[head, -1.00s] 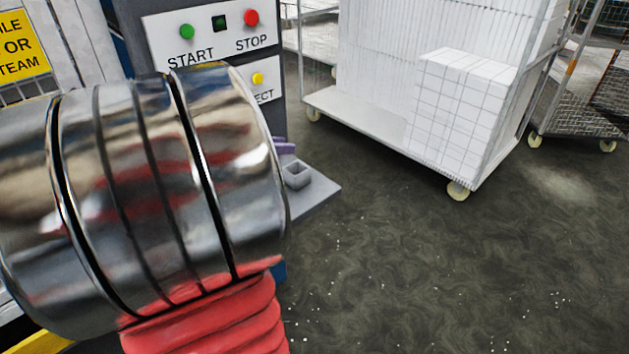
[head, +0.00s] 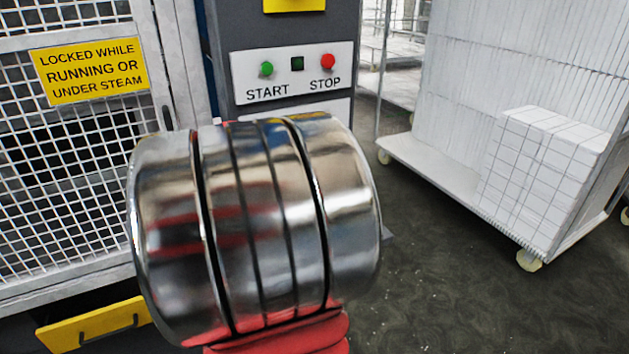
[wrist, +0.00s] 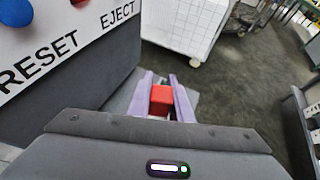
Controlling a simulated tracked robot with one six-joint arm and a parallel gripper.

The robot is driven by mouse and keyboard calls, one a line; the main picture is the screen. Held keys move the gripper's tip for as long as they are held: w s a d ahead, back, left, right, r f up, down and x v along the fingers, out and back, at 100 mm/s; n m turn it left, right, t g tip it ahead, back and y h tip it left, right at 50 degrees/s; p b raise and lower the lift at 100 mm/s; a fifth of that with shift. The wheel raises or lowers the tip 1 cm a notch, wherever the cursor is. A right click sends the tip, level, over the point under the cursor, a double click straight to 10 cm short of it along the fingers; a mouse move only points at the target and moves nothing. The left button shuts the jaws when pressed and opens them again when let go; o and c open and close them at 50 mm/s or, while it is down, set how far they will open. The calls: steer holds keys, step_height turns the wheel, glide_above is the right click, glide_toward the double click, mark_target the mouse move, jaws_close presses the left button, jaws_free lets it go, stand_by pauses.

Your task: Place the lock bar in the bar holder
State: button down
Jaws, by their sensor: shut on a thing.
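In the wrist view my gripper (wrist: 160,92) has its two purple fingers closed on a red block-like piece, the lock bar (wrist: 161,100). It shows end-on, so its length and lower end are hidden. The bar holder cannot be made out now, and whether the bar touches anything below cannot be told. In the head view my own shiny arm hides the gripper and the bar.
A control panel (head: 293,80) with START and STOP buttons is on the cabinet. A mesh guard door (head: 80,190) with a yellow sign (head: 90,72) stands left. A white cart (head: 440,160) with a block stack (head: 540,165) stands right. Dark floor lies between.

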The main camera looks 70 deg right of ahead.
steer(key=w+a+f+n+t, duration=0.35)
steer(key=w+a, duration=0.25)
steer(key=w, duration=0.3)
steer(key=w+a+f+n+t+y, duration=0.1)
steer(key=w+a+f+n+t, duration=0.2)
steer(key=w+a, duration=0.5)
steer(key=w+a+f+n+t, duration=0.1)
steer(key=w+a+n+t, duration=0.35)
steer(key=w, duration=0.65)
steer(key=w+a+f+n+t+y, duration=0.2)
steer(key=w+a, duration=0.1)
steer(key=a, duration=0.8)
steer(key=w+a+f+n+t+y, duration=0.2)
steer(key=w+a+f+n, duration=0.1)
steer(key=a, duration=0.7)
steer(key=w+a+f+n+t+y, duration=0.1)
steer(key=w+a+f+n+y, duration=0.1)
steer(key=a, duration=0.9)
steer(key=shift+w+a+f+n+t+y, duration=0.3)
steer(key=shift+w+a+n+t+y, duration=0.1)
steer(key=shift+w+y, duration=0.2)
steer(key=shift+a, duration=0.1)
